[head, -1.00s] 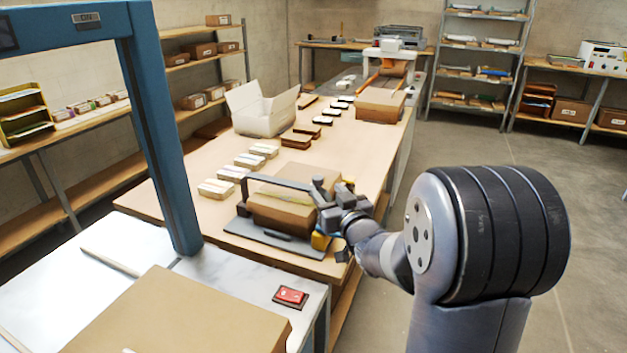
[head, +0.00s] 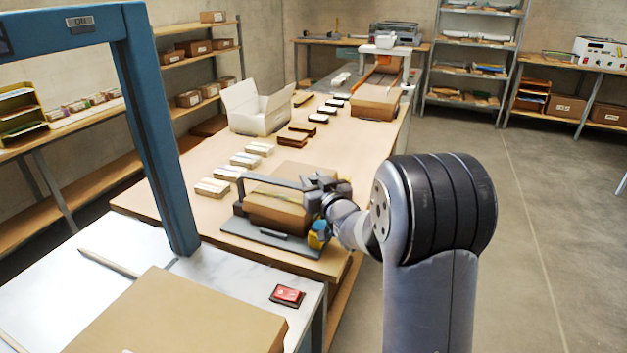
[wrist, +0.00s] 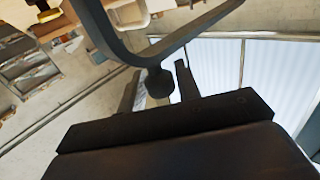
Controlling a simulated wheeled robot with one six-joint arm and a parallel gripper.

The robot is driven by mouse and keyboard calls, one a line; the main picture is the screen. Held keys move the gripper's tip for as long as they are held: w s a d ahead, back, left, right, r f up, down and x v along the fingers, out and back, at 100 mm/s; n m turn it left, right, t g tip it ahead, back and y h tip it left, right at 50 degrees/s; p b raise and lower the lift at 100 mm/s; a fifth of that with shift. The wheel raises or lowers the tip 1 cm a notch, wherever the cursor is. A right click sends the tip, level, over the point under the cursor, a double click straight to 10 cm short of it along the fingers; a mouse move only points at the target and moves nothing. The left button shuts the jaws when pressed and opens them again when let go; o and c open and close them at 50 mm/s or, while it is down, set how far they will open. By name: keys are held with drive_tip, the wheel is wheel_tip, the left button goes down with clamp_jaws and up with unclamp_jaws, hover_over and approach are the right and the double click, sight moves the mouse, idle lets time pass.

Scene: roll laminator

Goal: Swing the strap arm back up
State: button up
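The strap arm (head: 262,179) is a dark grey bar lying low across the top of a cardboard box (head: 275,212). The box sits on a dark base plate (head: 270,240) at the near end of the long table. My gripper (head: 318,182) is at the bar's right end, beside the box. In the wrist view the bent bar (wrist: 130,50) crosses the top, with a round dark knob (wrist: 160,82) near its bend. My gripper's two fingers (wrist: 160,88) stand on either side of the knob, with small gaps showing. A yellow-and-blue part (head: 318,235) shows below my gripper.
A blue frame (head: 160,130) rises over the near metal table, with a large carton (head: 175,315) and a red switch (head: 288,294). Pale packs (head: 245,160), dark packs and a white open box (head: 258,108) stand farther along. Open floor (head: 545,220) lies to the right.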

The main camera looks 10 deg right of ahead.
clamp_jaws()
drive_tip(key=shift+r, duration=0.1)
